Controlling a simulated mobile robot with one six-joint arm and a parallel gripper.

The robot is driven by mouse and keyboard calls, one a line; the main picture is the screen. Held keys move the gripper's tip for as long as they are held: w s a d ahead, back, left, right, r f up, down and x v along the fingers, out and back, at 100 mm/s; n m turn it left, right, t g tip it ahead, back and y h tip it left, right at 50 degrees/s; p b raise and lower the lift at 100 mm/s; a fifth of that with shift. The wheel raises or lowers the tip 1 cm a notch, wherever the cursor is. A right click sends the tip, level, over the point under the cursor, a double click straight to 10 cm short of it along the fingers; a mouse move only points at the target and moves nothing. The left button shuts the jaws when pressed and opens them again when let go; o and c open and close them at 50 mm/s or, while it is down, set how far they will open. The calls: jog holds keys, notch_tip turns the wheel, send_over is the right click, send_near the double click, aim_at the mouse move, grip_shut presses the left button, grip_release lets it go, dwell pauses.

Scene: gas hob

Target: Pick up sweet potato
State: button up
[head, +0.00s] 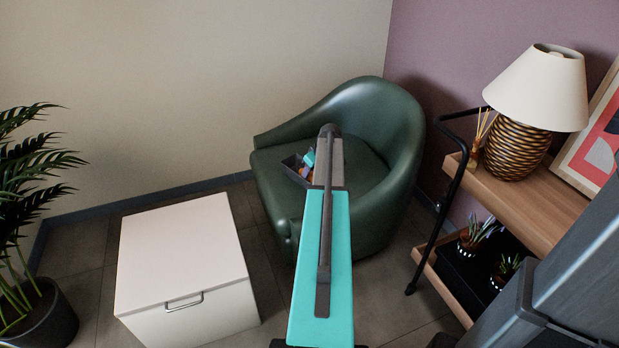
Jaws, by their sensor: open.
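My teal and grey arm reaches from the bottom middle up over the seat. Its far end is beside and in front of the box.
The green armchair (385,115) has a curved back and armrests around the seat. A white cabinet (183,240) stands at left, near a potted plant (45,315). A wooden shelf trolley (530,205) with a lamp (530,110) is at right. Grey floor shows between them.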

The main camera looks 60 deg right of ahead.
jog(key=shift+x, duration=0.8)
jog(key=shift+c, duration=0.3)
jog(key=shift+a, duration=0.15)
jog(key=c, duration=0.8)
jog(key=shift+o, duration=0.2)
jog(key=shift+s, duration=0.1)
jog(key=shift+r, duration=0.1)
notch_tip(320, 180, up, 10)
jog(key=shift+f+p, duration=0.1)
jog(key=shift+p, duration=1)
